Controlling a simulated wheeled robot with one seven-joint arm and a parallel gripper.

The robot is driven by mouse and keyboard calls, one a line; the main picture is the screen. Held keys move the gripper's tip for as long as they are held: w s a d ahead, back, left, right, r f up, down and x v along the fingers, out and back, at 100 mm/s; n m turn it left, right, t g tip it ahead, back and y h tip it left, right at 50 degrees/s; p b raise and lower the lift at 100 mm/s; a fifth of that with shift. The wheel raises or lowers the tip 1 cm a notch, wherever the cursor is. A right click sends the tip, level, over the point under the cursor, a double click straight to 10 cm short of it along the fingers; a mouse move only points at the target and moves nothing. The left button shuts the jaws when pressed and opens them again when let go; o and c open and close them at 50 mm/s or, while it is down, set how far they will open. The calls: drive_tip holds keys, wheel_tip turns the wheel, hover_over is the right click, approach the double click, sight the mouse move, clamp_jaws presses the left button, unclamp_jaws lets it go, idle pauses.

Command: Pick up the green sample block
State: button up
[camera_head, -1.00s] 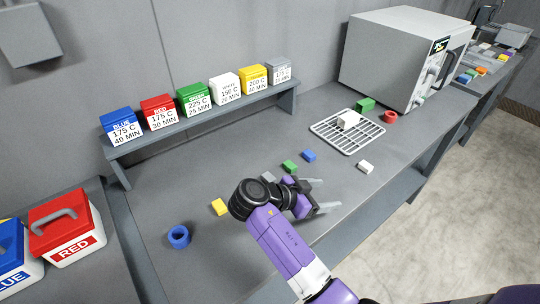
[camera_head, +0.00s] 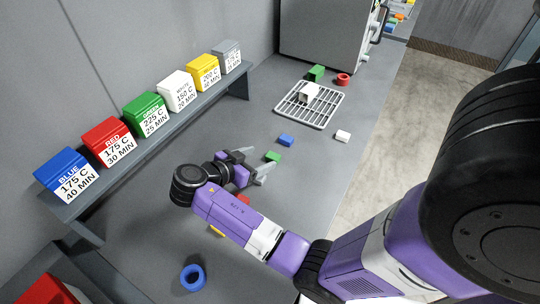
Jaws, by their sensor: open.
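A small green block (camera_head: 273,156) lies on the grey bench, just beyond my gripper's fingertips. A larger green block (camera_head: 316,73) stands farther back beside the wire rack, near the oven. My gripper (camera_head: 258,161) is open and empty, with its fingers pointing right, toward the small green block. The small block looks to be outside the jaws; I cannot tell the gripper's exact height above the bench.
A blue block (camera_head: 286,140) lies close behind the small green one. A white block (camera_head: 343,136) is to the right. The wire rack (camera_head: 333,111) carries another white block (camera_head: 309,93). A red block (camera_head: 243,199) and yellow block (camera_head: 217,231) are partly hidden by my arm.

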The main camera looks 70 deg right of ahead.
sight(273, 155)
drive_tip(key=shift+s+a+p+x, duration=0.15)
drive_tip(key=shift+p+x, duration=0.35)
drive_tip(key=shift+x, duration=0.75)
drive_tip(key=shift+s+a+p+x, duration=0.15)
drive_tip(key=shift+p+x, duration=0.3)
drive_tip(key=shift+x, duration=0.85)
drive_tip(key=shift+f, duration=0.15)
drive_tip(key=c, duration=1.4)
drive_tip(key=shift+c, duration=0.5)
